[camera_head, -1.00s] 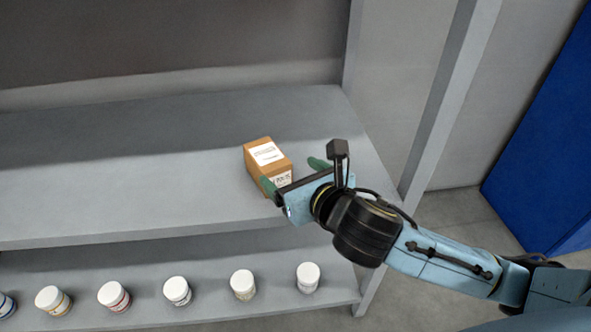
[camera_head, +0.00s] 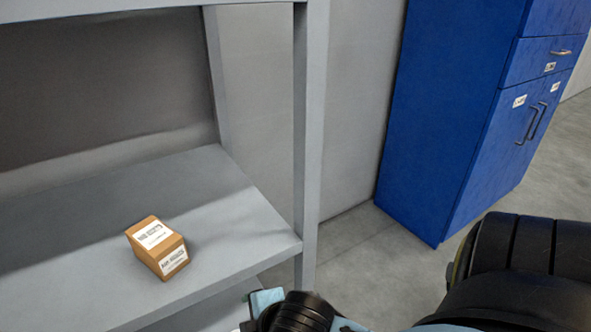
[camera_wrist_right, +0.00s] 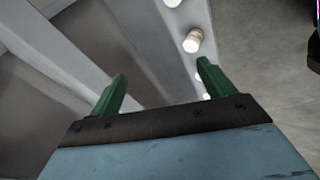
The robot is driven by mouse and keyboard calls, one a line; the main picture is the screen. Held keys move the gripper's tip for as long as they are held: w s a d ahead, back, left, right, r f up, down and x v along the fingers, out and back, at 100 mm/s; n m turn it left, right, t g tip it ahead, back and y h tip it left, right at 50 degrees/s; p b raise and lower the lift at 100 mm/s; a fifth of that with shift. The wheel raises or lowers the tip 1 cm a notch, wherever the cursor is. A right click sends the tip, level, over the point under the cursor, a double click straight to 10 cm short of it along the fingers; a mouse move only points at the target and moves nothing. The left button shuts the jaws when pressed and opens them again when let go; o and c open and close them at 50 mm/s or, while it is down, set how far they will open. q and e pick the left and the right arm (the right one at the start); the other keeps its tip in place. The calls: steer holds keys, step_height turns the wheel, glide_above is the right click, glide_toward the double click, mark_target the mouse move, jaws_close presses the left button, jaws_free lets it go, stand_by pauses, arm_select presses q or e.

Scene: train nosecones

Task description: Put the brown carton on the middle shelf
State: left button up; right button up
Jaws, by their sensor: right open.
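The brown carton (camera_head: 157,247) with white labels sits on the grey middle shelf (camera_head: 225,205), toward its right end, in the head view. It stands free and nothing touches it. My right gripper (camera_wrist_right: 160,85) is open and empty in the right wrist view, its two green fingers apart. In the head view only part of my right arm shows at the bottom, in front of the shelf and apart from the carton; the fingertips are not clearly visible there. My left gripper is in neither view.
A grey shelf post (camera_head: 308,140) stands at the right front corner. A blue cabinet (camera_head: 450,110) stands further right on open floor. White-capped jars (camera_wrist_right: 193,40) show on a lower shelf in the right wrist view.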

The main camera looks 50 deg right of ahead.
steer(key=s+d+f+m+g, duration=0.1)
steer(key=s+f+m+g, duration=0.2)
steer(key=s+m, duration=0.6)
step_height(320, 180, down, 2)
steer(key=shift+f+m+g, duration=0.1)
steer(key=shift+m+g, duration=0.3)
steer(key=shift+m, duration=0.3)
steer(key=shift+d, duration=0.1)
steer(key=shift+c, duration=0.2)
